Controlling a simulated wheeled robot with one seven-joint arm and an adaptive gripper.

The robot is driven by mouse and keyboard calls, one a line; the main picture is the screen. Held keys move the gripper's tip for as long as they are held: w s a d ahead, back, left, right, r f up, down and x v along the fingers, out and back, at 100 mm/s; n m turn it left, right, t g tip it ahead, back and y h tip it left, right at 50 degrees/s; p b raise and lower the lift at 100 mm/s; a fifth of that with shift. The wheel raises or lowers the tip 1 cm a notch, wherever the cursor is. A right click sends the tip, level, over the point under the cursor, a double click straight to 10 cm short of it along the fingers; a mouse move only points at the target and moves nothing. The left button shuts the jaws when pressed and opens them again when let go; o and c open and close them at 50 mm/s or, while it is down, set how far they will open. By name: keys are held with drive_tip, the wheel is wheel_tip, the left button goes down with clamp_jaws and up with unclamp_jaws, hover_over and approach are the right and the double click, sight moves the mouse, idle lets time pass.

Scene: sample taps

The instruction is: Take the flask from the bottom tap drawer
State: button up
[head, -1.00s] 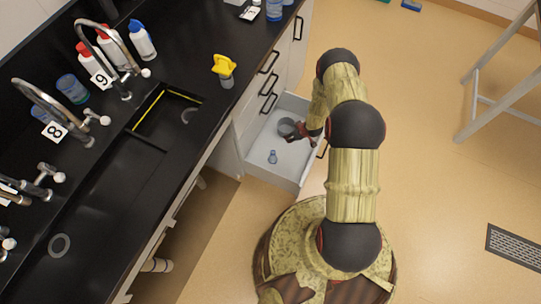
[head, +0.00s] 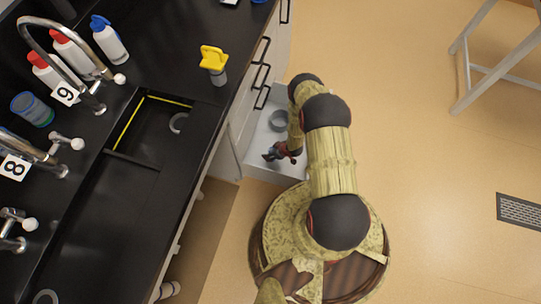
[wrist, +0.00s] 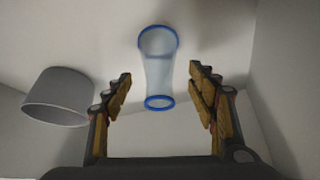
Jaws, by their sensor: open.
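The open bottom drawer (head: 260,138) is pale and stands under the black counter in the head view. The flask (wrist: 158,72) is a small, clear, bluish vessel with blue rims, in the drawer. In the wrist view it lies between and beyond the open fingertips of my gripper (wrist: 160,98), with space on both sides. In the head view my gripper (head: 276,153) is low in the drawer and largely hides the flask. The gripper holds nothing.
A grey round container (wrist: 58,96) stands in the drawer left of the gripper; it also shows in the head view (head: 278,120). Drawer walls close in the space. Above are the black counter (head: 165,60), a yellow-topped item (head: 213,60) and a sink (head: 155,130).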

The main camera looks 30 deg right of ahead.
drive_tip(key=b+x, duration=0.2)
drive_tip(key=x, duration=0.3)
drive_tip(key=shift+b, duration=0.4)
drive_tip(key=shift+r, duration=0.1)
drive_tip(key=shift+c, duration=0.4)
drive_tip(key=c, duration=1.4)
drive_tip(key=shift+o, duration=0.2)
